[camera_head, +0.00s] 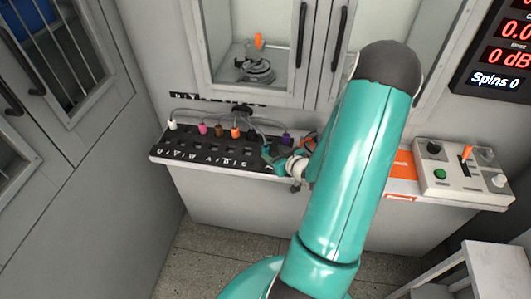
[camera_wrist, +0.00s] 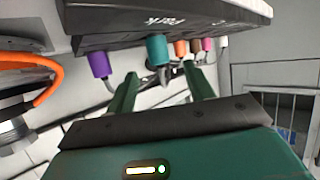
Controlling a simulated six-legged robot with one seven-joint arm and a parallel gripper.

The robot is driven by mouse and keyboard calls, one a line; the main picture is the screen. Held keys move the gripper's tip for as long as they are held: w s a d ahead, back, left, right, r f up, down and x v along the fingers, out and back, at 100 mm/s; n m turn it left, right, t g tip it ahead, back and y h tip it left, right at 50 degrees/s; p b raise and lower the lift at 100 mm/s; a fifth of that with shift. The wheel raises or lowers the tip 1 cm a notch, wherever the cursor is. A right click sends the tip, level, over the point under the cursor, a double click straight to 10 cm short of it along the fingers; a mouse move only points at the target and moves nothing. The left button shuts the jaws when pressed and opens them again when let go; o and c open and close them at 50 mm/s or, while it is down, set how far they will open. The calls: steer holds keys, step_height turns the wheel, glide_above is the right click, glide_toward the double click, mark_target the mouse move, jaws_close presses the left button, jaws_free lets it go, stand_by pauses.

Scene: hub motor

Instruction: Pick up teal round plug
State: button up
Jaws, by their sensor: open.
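The teal round plug (camera_wrist: 157,48) hangs in the wrist view from the edge of the black panel, between a purple plug (camera_wrist: 99,64) and an orange plug (camera_wrist: 181,48). My gripper (camera_wrist: 160,80) is open and empty. Its two fingers point toward the teal plug, one on each side of its line, with the plug beyond the tips. In the head view my gripper (camera_head: 268,153) is at the right part of the plug row, and I cannot clearly tell the teal plug from it there.
The black panel (camera_head: 187,151) holds white, pink, brown and orange plugs with cables to the left of my gripper. The purple plug (camera_head: 286,139) is close on its right. A control box (camera_head: 462,175) with buttons and an orange lever stands farther right. A glass cabinet is behind.

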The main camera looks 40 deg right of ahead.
mark_target(268, 149)
steer(key=shift+x, duration=3.2)
steer(key=shift+s, duration=0.1)
steer(key=c, duration=1.1)
